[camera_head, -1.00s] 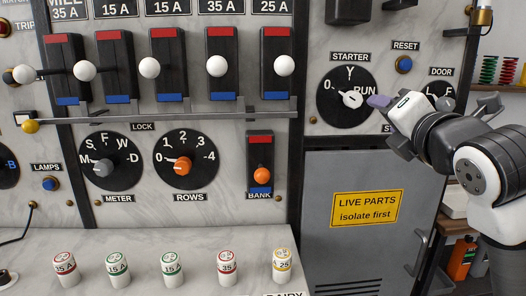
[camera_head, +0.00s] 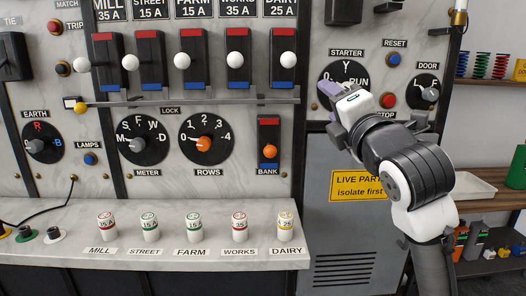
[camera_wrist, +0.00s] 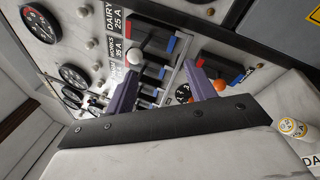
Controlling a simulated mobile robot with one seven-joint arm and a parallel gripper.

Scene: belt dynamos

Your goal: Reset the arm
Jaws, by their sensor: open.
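My gripper (camera_head: 328,94) is at the upper right of the panel in the head view, in front of the STARTER dial (camera_head: 352,74), part of which it hides. Its purple fingers stand apart and empty. In the wrist view the two fingers (camera_wrist: 162,88) are spread, with the switch panel beyond them. A white switch knob (camera_wrist: 134,55) and the orange BANK knob (camera_wrist: 221,86) appear near the fingertips there; I cannot tell the gap. My arm reaches up from the lower right of the head view, bent at the elbow.
White-knobbed switches (camera_head: 235,59) line the panel above a rail (camera_head: 200,101). Labelled fuses (camera_head: 194,226) stand on the marble ledge (camera_head: 150,265). The grey cabinet (camera_head: 340,225) is behind my arm. Shelves (camera_head: 490,200) with a tray and bottles are at right.

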